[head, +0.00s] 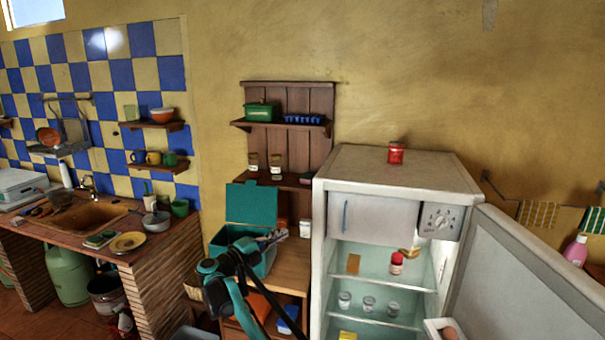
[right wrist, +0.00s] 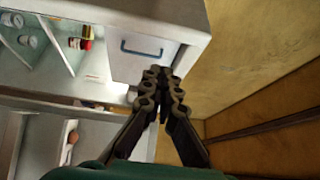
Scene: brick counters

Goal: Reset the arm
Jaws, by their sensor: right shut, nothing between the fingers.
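My right arm rises from the bottom of the head view. Its gripper (head: 274,238) is raised in front of the teal bin and the wooden shelf unit, left of the open fridge. In the right wrist view, the right gripper (right wrist: 162,72) is shut, with its fingers together and nothing between them. Its fingertips overlap the fridge's inner compartment door in that view; the distance between them is hard to tell. My left gripper does not show.
The fridge (head: 333,190) stands open, its door (head: 520,270) swung to the right. A red can (head: 396,152) is on top. A teal lidded bin (head: 253,205) is behind my arm. A sink counter (head: 150,245) is at left.

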